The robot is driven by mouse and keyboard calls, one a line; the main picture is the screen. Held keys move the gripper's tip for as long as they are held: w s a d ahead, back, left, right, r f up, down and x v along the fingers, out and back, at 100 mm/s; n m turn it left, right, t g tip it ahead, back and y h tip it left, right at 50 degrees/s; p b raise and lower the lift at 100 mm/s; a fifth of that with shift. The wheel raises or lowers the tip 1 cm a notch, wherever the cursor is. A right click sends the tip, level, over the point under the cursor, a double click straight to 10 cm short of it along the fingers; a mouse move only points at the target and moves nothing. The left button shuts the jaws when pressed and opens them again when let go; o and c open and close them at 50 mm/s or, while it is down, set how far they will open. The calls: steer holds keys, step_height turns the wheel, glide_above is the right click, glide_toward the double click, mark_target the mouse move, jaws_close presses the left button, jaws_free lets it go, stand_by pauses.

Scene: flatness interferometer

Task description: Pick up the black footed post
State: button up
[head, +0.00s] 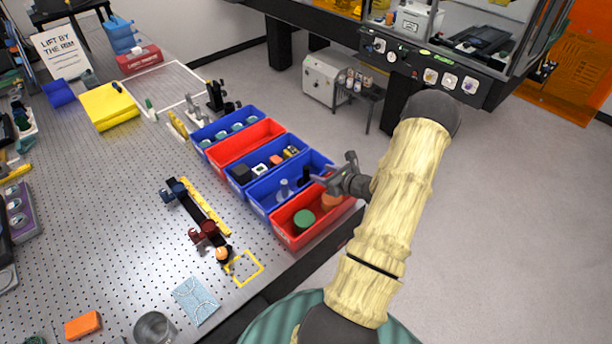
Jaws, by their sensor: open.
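A black post (305,174) stands upright in a blue bin (262,199) in the row along the table's right edge. Its foot is hard to make out at this size. A grey footed post (283,189) stands to its left in the same bin. My gripper (331,169) is open and empty, just right of the black post and near the bin's right end. The gap between them cannot be judged exactly from this one view.
A red bin (283,237) with a green round part (304,221) and an orange part lies in front. Another blue bin (235,187) and a red bin (216,155) lie behind. A dark rail (204,214) lies left on the perforated table.

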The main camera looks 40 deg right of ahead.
mark_target(308, 169)
steer(key=shift+w+f, duration=0.25)
steer(key=shift+w, duration=0.35)
steer(key=shift+w+a, duration=0.1)
steer(key=shift+p+x, duration=1.75)
steer(key=shift+x, duration=0.8)
steer(key=shift+a+f, duration=0.1)
steer(key=shift+a, duration=0.05)
jaws_close()
